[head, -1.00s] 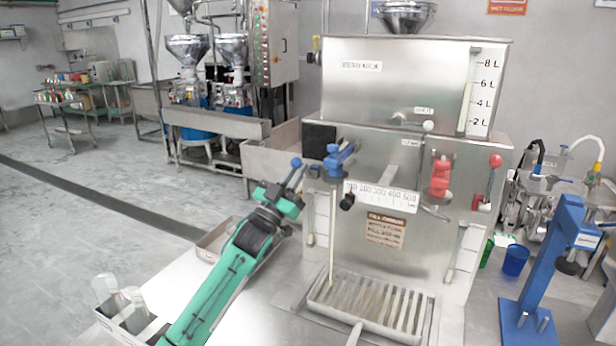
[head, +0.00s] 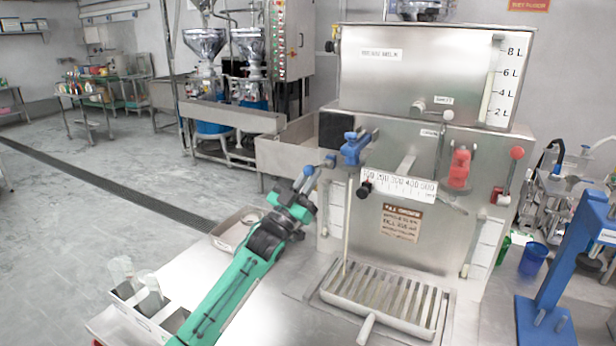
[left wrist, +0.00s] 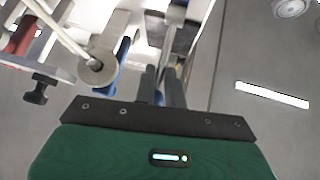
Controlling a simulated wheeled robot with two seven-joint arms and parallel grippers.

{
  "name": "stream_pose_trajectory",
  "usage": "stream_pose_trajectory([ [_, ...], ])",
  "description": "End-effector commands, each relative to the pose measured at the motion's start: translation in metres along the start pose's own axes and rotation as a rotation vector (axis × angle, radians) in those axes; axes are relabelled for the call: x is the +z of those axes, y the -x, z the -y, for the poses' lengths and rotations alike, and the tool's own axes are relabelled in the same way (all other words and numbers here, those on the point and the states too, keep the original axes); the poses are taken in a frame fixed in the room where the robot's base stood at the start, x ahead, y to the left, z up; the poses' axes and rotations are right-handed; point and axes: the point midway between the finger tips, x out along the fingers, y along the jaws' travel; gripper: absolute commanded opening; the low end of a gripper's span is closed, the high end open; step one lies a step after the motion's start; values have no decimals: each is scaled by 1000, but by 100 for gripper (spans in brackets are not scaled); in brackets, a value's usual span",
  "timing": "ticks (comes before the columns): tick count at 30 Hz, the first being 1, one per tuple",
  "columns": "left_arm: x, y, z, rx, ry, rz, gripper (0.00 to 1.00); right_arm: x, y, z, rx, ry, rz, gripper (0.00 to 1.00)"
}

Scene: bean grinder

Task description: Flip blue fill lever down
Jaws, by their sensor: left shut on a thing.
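The bean grinder (head: 430,150) is a steel machine with a blue valve (head: 352,148) on its upper left front. The blue fill lever (head: 308,171), with a round blue knob, is at the machine's left side. My left gripper (head: 300,190), green and black, is shut on the lever just below the knob. In the left wrist view its dark fingers (left wrist: 163,85) are close together, and blue parts show beside them; the exact contact is hidden. My right gripper is in neither view.
A slotted drip tray (head: 385,300) juts out at the machine's front. A red valve (head: 460,168) is on its right. A small metal tray (head: 228,232) lies behind my left arm. A blue stand (head: 570,260) and a blue cup (head: 533,258) are at the right.

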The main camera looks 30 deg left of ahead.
Motion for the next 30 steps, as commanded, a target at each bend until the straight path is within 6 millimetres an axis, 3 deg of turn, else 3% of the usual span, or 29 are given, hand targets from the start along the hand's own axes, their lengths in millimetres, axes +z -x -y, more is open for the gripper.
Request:
stream_pose_trajectory([
  [1, 8, 3, -3, 0, 6, 18, 0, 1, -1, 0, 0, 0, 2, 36],
  [30, 9, 3, -3, 1, 6, 17, 0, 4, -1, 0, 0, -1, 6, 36],
])
